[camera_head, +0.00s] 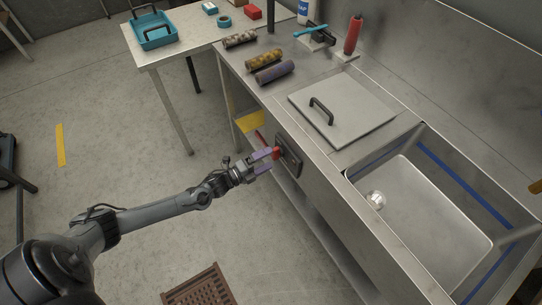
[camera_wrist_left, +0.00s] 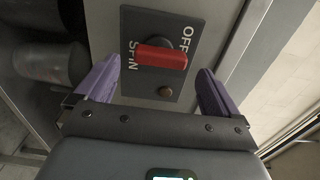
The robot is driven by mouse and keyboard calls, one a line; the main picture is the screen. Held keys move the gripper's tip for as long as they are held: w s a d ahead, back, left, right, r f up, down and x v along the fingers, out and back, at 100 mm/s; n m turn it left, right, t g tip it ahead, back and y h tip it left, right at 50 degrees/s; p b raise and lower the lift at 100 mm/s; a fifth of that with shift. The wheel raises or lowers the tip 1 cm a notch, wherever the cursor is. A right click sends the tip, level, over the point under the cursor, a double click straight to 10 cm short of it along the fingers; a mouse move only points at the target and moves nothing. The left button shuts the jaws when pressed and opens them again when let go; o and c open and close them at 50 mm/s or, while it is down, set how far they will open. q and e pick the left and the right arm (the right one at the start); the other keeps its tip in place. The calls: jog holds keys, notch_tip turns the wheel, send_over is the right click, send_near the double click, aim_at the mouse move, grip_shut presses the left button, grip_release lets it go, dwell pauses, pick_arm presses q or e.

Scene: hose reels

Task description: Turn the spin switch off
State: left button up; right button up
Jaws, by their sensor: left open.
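The spin switch is a red knob (camera_head: 277,153) on a dark plate (camera_head: 290,157) on the front of the steel sink counter. In the left wrist view the red knob (camera_wrist_left: 160,57) lies crosswise on the plate (camera_wrist_left: 141,88), which has the words SPIN at left and OFF at upper right. One knob end is by SPIN, the other just below OFF. My left gripper (camera_head: 265,161) is open in front of the switch. In the left wrist view its purple fingers (camera_wrist_left: 159,68) stand on either side of the knob with gaps, apparently not touching it. My right gripper is out of view.
The counter carries a grey lid with a handle (camera_head: 321,110), several rolls (camera_head: 264,59) and a red bottle (camera_head: 353,34). A sink basin (camera_head: 435,205) is at right. A brown crate (camera_head: 197,288) stands on the floor. The floor at left is mostly clear.

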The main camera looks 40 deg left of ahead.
pick_arm(q)
jog(key=p+v, duration=0.1)
jog(key=v, duration=0.6)
jog(key=shift+s+a, duration=0.15)
jog(key=shift+s, duration=0.15)
jog(key=shift+s, duration=0.1)
jog(key=s+d+r+n+g+y+p, duration=0.1)
jog(key=s+d+r+n+y+p, duration=0.15)
jog(key=d+n, duration=0.45)
jog(key=s+d+r+n+g+y+p, duration=0.1)
jog(key=s+d+r+n+y, duration=0.15)
jog(key=d+n, duration=0.45)
jog(key=s+d+r+n+g, duration=0.1)
jog(key=s+r+n+g, duration=0.15)
jog(key=s+g, duration=0.4)
jog(key=s+d+r+n+g, duration=0.2)
jog(key=s+n+g, duration=0.1)
jog(key=s+g, duration=0.3)
jog(key=w+d+r+p+v, duration=0.1)
jog(key=w+p+v, duration=0.2)
jog(key=p+v, duration=1.5)
jog(key=w+d+p+v, duration=0.1)
jog(key=w+p+v, duration=0.3)
jog(key=p+v, duration=1.5)
jog(key=shift+a+r+t+p, duration=0.2)
jog(key=shift+r+t+p, duration=0.25)
jog(key=shift+r+p, duration=0.05)
